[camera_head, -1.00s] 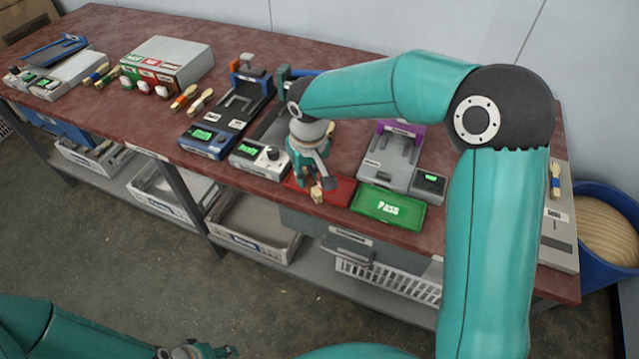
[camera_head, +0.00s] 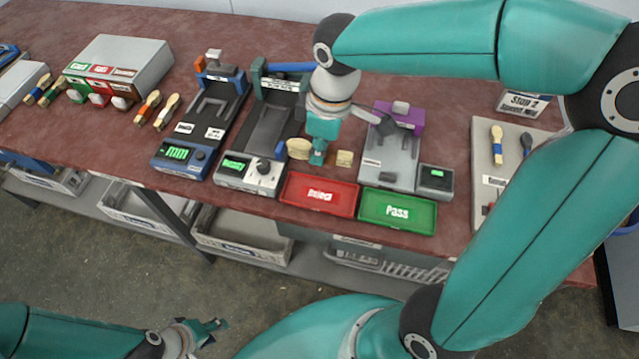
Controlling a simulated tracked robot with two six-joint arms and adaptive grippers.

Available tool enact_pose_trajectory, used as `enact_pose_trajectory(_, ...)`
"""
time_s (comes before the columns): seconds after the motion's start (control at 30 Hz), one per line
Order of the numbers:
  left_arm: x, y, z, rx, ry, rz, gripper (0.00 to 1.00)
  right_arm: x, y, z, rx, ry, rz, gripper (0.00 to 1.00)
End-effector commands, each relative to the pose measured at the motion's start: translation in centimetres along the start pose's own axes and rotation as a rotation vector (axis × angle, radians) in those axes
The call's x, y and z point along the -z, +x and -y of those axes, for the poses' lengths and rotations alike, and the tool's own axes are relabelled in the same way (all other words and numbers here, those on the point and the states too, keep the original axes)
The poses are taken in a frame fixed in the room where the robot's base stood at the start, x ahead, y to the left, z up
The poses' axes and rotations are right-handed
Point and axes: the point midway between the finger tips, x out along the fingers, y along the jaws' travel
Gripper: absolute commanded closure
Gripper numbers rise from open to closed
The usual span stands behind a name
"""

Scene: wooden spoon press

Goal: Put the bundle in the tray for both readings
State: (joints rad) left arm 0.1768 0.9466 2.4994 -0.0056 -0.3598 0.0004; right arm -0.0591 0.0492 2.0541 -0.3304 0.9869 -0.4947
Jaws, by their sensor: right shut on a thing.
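My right gripper (camera_head: 318,158) is shut on a pale wooden bundle (camera_head: 298,148), whose ends stick out on both sides of the fingers. It holds the bundle above the bench, behind the red tray (camera_head: 290,198) and between the grey gauge (camera_head: 245,172) and the purple-topped grey gauge (camera_head: 385,170). The green tray (camera_head: 398,226), marked Pass, lies to the right of the red tray. Both trays look empty. My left gripper (camera_head: 218,332) is empty and looks open, low at the bottom of the view, away from the bench.
A blue-fronted gauge (camera_head: 180,155) stands at left, with wooden spoons (camera_head: 167,111) beside it. A grey box (camera_head: 122,62) with coloured labels is farther left. At right, a grey board (camera_head: 485,150) holds spoons. White bins sit on the shelf below.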

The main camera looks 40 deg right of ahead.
Motion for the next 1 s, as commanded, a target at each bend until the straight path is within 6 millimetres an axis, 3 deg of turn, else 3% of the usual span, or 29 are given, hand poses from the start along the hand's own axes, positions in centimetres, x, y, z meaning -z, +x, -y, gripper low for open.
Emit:
enact_pose_trajectory(0.1,0.0,0.3,0.1,0.000,0.000,0.000,0.60,-0.7,3.5,0.0,0.004,0.004,0.007,1.00)
enact_pose_trajectory(0.3,0.0,0.6,0.2,0.000,0.000,-0.001,0.60,-1.2,7.9,-0.1,0.002,0.006,0.004,1.00)
enact_pose_trajectory(0.57,0.0,0.7,0.3,0.000,0.000,-0.001,0.60,-1.4,10.0,-0.1,-0.001,0.008,0.003,1.00)
enact_pose_trajectory(0.8,0.0,1.2,0.4,0.000,0.000,-0.001,0.60,-1.9,13.2,-0.1,0.001,0.008,0.004,1.00)
enact_pose_trajectory(1.0,0.1,1.2,0.4,0.000,0.000,-0.001,0.60,-1.9,13.7,-0.2,-0.002,0.009,-0.001,1.00)
